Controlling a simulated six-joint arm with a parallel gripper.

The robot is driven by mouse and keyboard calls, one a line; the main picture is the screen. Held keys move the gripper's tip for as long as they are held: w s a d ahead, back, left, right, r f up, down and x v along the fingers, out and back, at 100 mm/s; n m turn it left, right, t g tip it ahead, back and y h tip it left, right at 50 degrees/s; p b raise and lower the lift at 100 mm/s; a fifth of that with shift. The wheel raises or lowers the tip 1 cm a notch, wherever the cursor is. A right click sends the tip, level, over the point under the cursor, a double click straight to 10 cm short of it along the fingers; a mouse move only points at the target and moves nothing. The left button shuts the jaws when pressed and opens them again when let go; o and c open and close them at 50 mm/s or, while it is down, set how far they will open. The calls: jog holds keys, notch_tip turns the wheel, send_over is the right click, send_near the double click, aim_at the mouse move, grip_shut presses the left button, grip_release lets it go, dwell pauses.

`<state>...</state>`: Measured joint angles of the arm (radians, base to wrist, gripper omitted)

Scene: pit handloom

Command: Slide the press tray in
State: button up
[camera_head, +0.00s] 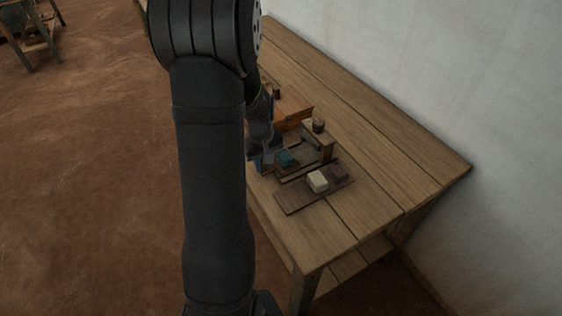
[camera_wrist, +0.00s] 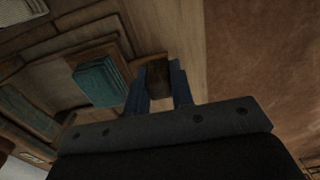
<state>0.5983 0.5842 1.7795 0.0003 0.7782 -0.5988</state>
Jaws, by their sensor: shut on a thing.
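My gripper (camera_wrist: 160,88) is at the front edge of the table, its two blue fingers shut on a brown wooden handle (camera_wrist: 158,76). The handle appears to belong to the press tray (camera_wrist: 128,62), a flat wooden tray. A teal block (camera_wrist: 97,82) sits on it and also shows in the head view (camera_head: 285,158), just right of my gripper (camera_head: 263,162). A small wooden press frame (camera_head: 316,139) with a dark knob on top stands behind the tray. My arm hides part of the area to the left in the head view.
A dark board (camera_head: 296,198) with a cream block (camera_head: 318,181) and a dark block (camera_head: 338,173) lies nearer on the table. An orange-brown wooden piece (camera_head: 295,117) stands farther back. The table's (camera_head: 385,170) right side is clear, up to a white wall.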

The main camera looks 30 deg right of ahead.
aim_at(295, 158)
jog(key=shift+d, duration=5.75)
jog(key=o, duration=0.8)
jog(key=shift+o, duration=0.2)
jog(key=shift+r, duration=0.1)
notch_tip(295, 158, up, 6)
jog(key=shift+r, duration=0.15)
notch_tip(295, 158, down, 7)
jog(key=shift+r, duration=0.15)
jog(key=shift+a+r, duration=0.1)
jog(key=shift+a, duration=0.3)
